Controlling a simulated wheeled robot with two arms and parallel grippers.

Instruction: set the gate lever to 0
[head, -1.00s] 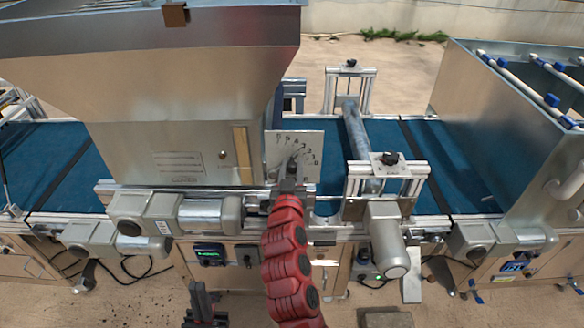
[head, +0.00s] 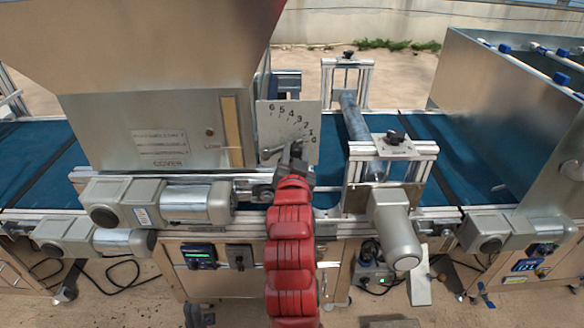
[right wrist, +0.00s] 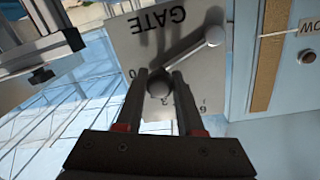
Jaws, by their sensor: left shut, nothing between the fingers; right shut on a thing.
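The gate lever (right wrist: 188,57) is a grey bar on a pale plate (right wrist: 128,42) marked GATE, upside down in the right wrist view. Its pivot end is at upper right there. My right gripper (right wrist: 160,80) is shut on the round knob at its other end. The lever points to the low part of the scale, between 0 and 3; the fingers hide the exact mark. In the head view the plate (head: 305,108) shows 6 to 0, and my right gripper (head: 294,155) is at its lower edge.
A large metal hopper (head: 150,60) stands left of the plate. A roller frame (head: 405,150) and a grey motor (head: 395,230) stand close to the right. A blue conveyor belt (head: 440,155) runs behind. A control box (head: 198,256) is below.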

